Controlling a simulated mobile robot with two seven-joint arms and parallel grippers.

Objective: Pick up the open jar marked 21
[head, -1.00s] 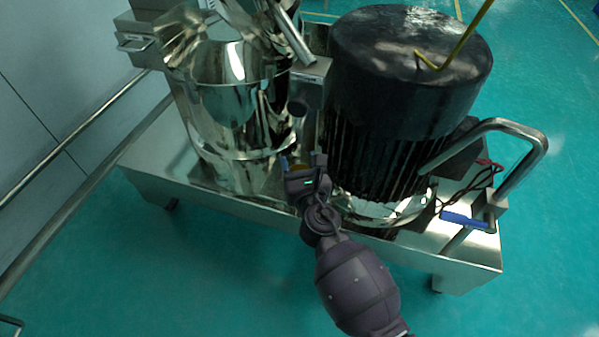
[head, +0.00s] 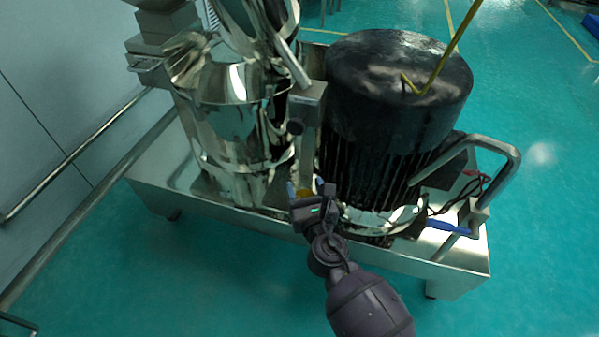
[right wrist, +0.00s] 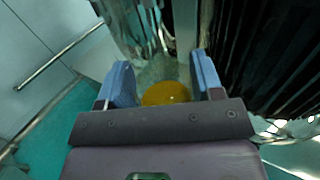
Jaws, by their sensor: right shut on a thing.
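My right gripper (head: 306,190) is in front of the machine, between the steel sieve cylinder and the black motor. In the right wrist view its two blue finger pads (right wrist: 165,84) stand on either side of a round amber-yellow thing (right wrist: 166,93), with a clear, pale part beyond it. It looks like the jar with yellow contents, and the gripper is shut on it. In the head view only a small yellow patch (head: 304,192) of it shows between the fingers. No number 21 can be read. My left gripper is not in view.
The shiny steel sieve (head: 240,135) stands left of the gripper and the ribbed black motor (head: 385,90) right of it, both close. The steel base (head: 400,257) has a front edge below. A bent tube handle (head: 500,150) stands at right. Open green floor (head: 200,285) lies in front.

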